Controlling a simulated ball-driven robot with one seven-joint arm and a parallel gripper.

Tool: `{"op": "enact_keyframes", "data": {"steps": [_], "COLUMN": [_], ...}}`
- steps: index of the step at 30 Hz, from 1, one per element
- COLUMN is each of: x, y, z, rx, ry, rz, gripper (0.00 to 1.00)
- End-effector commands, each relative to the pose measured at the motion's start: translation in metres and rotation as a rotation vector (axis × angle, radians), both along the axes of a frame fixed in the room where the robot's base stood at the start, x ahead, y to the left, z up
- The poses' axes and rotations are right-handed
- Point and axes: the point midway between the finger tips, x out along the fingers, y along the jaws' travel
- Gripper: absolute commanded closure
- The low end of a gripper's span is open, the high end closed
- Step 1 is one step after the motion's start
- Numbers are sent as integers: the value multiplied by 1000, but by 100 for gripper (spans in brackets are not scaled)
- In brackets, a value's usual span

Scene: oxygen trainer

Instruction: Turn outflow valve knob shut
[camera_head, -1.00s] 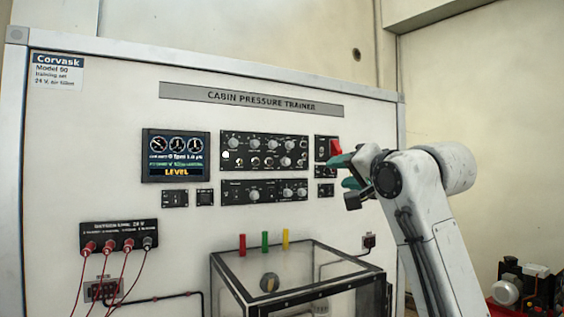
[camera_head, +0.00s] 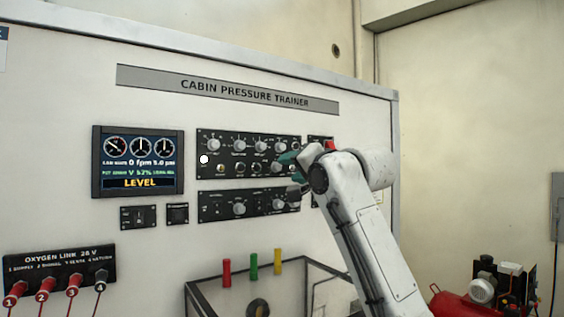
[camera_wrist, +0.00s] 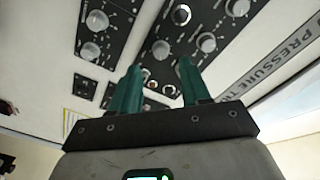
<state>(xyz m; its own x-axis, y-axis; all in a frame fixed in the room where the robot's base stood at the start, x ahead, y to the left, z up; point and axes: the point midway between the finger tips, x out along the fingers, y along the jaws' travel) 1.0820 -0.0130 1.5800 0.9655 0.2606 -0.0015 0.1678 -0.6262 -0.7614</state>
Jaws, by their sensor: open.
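The upper black control panel (camera_head: 248,155) carries rows of grey knobs and small switches. The labels are too small to read, so I cannot tell which knob is the outflow valve knob. My gripper (camera_head: 291,161) is at the right end of the upper panel, its teal fingers in front of the board. In the wrist view my gripper (camera_wrist: 158,72) is open, with nothing held between the fingers. A grey knob (camera_wrist: 161,49) shows beyond and between the fingertips. My arm hides the panels at the right.
A display reading LEVEL (camera_head: 138,161) is left of the panels. A clear box (camera_head: 212,290) with a dark frame stands below, with red, green and yellow pegs above it. Red leads plug in at lower left. A red compressor (camera_head: 462,302) stands at lower right.

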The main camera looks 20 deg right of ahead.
Motion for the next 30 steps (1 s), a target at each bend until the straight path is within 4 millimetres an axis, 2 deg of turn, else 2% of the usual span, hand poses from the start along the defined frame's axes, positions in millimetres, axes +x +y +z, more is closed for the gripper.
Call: {"op": "enact_keyframes", "data": {"steps": [3, 9, 14, 22, 23, 30], "x": [20, 41, 48, 49, 49, 49], "y": [5, 12, 13, 14, 14, 14], "z": [4, 2, 1, 0, 0, 0], "rx": [-1, 0, -1, -1, -1, -1], "ry": [2, 1, 0, -1, -1, -1], "rz": [-1, 0, 0, 1, 1, 1], "gripper": [53, 53, 53, 53, 54, 77]}}
